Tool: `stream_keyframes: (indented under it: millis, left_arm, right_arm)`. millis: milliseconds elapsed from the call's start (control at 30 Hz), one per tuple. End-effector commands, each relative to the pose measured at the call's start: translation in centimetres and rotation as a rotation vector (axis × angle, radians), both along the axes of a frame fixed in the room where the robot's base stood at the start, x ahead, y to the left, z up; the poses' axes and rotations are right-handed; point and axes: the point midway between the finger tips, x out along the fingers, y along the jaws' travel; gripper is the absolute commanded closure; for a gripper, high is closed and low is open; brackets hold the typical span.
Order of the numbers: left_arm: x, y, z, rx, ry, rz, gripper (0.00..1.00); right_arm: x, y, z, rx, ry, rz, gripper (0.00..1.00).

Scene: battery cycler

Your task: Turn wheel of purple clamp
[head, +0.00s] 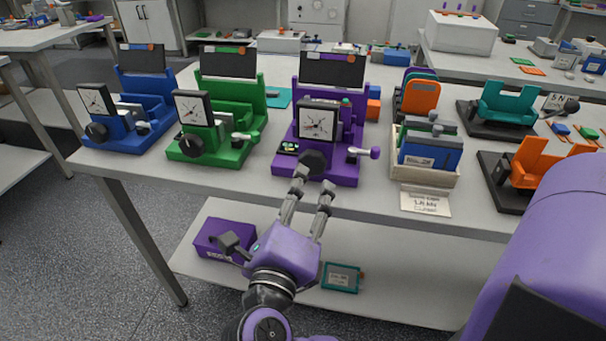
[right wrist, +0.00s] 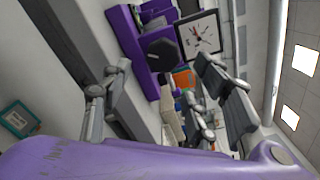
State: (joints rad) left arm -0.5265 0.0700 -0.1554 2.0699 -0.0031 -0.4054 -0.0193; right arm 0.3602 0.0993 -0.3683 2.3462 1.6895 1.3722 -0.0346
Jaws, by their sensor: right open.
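The purple clamp (head: 345,175) stands near the front edge of the table, with a dial on its front. Its dark faceted wheel (head: 314,162) sits low on the front; it also shows in the right wrist view (right wrist: 163,54). A silver lever with a purple knob (head: 374,152) sticks out at its right. My right gripper (head: 314,180) is open and empty in front of the table edge, its fingertips just below and in front of the wheel. In the right wrist view the wheel shows beyond the spread fingers (right wrist: 162,72). Contact cannot be told. My left gripper is not in view.
A green clamp (head: 215,150) and a blue clamp (head: 150,128) stand left of the purple one. A card bin (head: 425,175) stands at right, with teal (head: 508,103) and orange (head: 540,160) holders beyond. A purple box (head: 222,240) lies on the lower shelf.

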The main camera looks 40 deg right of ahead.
Motion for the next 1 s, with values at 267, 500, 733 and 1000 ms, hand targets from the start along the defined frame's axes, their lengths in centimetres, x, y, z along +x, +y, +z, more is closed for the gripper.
stream_keyframes:
  millis: [267, 500, 733, 1000]
  left_arm:
    - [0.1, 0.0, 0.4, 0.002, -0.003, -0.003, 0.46]
    - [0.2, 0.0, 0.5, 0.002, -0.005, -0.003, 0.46]
    - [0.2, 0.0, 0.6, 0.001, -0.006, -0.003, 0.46]
    - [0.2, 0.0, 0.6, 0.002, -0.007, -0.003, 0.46]
  right_arm:
    - [2.5, -3.1, 0.2, -0.007, -0.001, -0.005, 0.45]
    - [4.4, -5.4, 0.1, -0.007, 0.001, -0.004, 0.45]
    - [4.9, -5.8, 0.0, -0.005, 0.001, -0.003, 0.45]
    - [4.8, -5.8, 0.0, -0.005, 0.001, -0.003, 0.63]
